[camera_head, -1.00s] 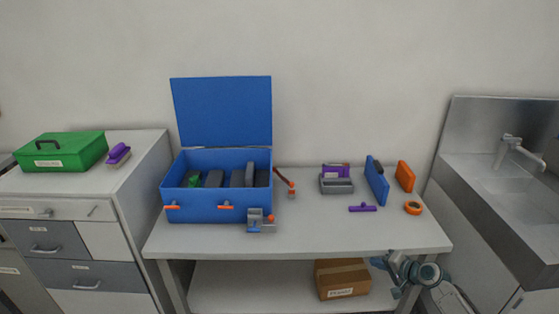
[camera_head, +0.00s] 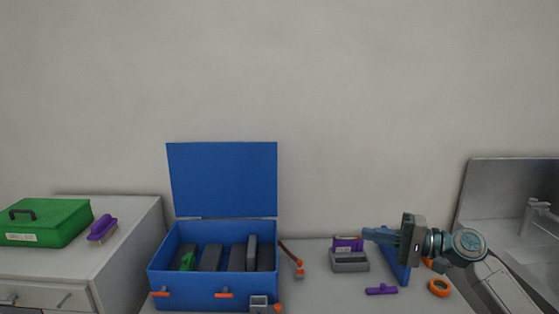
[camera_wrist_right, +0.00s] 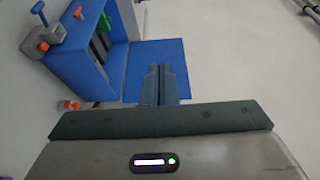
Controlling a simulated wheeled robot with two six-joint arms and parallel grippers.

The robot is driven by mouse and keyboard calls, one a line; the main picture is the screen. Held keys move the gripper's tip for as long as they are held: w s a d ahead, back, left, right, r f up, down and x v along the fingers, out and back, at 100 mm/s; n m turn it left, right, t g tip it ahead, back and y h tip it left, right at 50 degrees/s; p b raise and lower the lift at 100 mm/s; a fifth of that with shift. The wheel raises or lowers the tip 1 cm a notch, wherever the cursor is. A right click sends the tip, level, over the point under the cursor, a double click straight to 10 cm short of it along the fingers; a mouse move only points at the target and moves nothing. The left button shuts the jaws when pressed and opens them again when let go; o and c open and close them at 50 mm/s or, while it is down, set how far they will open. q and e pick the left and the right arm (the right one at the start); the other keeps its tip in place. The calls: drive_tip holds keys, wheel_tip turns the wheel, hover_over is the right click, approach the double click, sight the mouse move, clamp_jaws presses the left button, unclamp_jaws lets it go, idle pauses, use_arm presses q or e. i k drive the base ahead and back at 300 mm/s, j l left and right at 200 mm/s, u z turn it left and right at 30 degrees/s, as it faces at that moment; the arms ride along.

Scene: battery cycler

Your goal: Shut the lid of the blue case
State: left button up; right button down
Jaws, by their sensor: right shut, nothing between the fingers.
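The blue case (camera_head: 190,298) stands on the table with its lid (camera_head: 222,180) open and upright at the back. Several dark grey blocks and a green item lie inside it, and two orange latches show on its front. In the right wrist view the case (camera_wrist_right: 85,75) is at upper left and its lid (camera_wrist_right: 153,58) lies beyond the fingers. My right gripper (camera_head: 368,235) is shut and empty, pointing left, well right of the case and apart from it. Its fingers also show in the right wrist view (camera_wrist_right: 160,72). My left gripper is not in view.
A grey holder with a purple item (camera_head: 348,262), a purple piece (camera_head: 381,290), an orange ring (camera_head: 438,287) and a blue panel (camera_head: 398,268) are on the right of the table. An orange-ended tool (camera_head: 292,256) lies beside the case. A green box (camera_head: 50,225) sits on the left cabinet.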

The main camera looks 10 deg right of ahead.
sight(208, 179)
drive_tip(key=i, duration=1.6)
